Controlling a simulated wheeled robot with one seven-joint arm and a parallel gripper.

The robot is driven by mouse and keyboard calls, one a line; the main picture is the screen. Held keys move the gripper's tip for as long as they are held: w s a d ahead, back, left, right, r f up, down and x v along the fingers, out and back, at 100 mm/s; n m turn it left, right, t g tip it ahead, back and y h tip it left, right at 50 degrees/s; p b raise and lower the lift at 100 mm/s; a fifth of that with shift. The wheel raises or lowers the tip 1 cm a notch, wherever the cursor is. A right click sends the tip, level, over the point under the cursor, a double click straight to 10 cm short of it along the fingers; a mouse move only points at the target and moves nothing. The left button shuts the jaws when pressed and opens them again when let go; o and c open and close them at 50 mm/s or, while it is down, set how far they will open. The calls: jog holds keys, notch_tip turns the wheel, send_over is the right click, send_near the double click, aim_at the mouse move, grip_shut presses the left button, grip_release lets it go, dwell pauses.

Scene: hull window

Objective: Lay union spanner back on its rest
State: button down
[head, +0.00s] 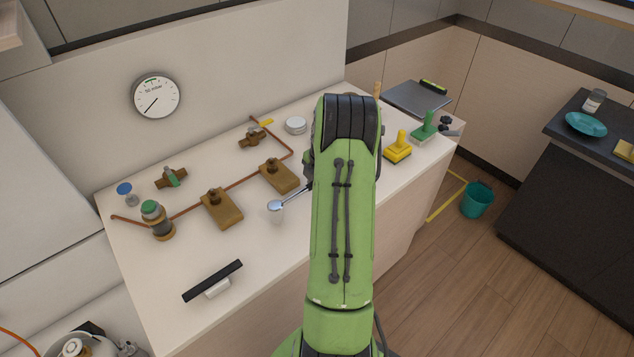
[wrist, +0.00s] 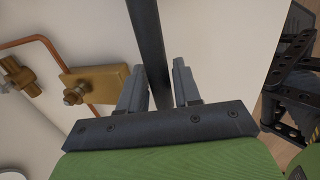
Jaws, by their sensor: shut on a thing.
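My gripper (wrist: 158,85) is shut on a dark straight bar (wrist: 147,35), which I take for the handle of the union spanner. The bar runs up between the two fingers and out of the top of the wrist view. In the head view, the spanner's shiny rounded end (head: 275,205) shows left of my green arm, above the pale worktop, with a thin shaft leading behind the arm. The arm hides my fingers there. I cannot tell whether the spanner touches the worktop. The rest cannot be made out for certain; a black bar on a white block (head: 213,284) stands near the front edge.
A copper pipe with brass blocks (head: 222,208) (head: 279,175) and a green-topped fitting (head: 157,220) runs along the worktop (head: 250,270). Yellow (head: 397,150) and green (head: 425,128) handled tools stand right of my arm. The front left worktop is mostly clear.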

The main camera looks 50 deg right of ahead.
jog(key=shift+s+b+x, duration=0.2)
jog(key=shift+b+x, duration=0.75)
jog(key=shift+b, duration=0.15)
dwell(0.4)
jog(key=c, duration=0.7)
grip_release()
jog(key=shift+a, duration=0.1)
jog(key=shift+r, duration=0.1)
jog(key=shift+p+v, duration=2.15)
jog(key=shift+v, duration=1.75)
